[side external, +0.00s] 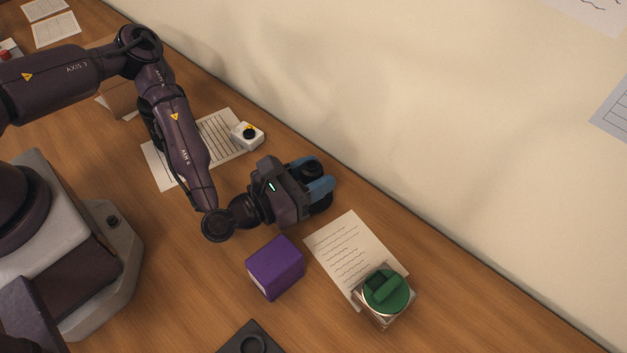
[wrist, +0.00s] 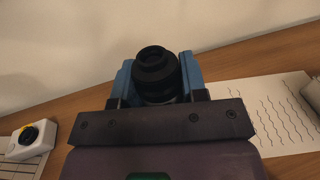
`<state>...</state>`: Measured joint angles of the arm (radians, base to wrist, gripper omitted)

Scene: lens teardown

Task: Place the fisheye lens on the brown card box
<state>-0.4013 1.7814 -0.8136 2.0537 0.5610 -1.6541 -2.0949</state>
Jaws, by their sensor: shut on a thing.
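My gripper (side external: 318,186) is shut on a black round lens, the fisheye lens (wrist: 155,65), which sits between its blue fingers in the wrist view. In the side view the lens is mostly hidden by the gripper, which is stretched out sideways over the table near the wall. A brown box (side external: 122,97), which looks like the card box, stands at the upper left behind my arm. My arm hides part of it, and it is well apart from the gripper.
A purple box (side external: 275,268) stands in front of the gripper. A green-topped container (side external: 386,292) stands at a paper sheet's corner (side external: 345,245). A white block with a black knob (side external: 247,135) sits by another sheet. The wall (side external: 420,130) runs behind. A dark flat item (side external: 250,340) lies at the front edge.

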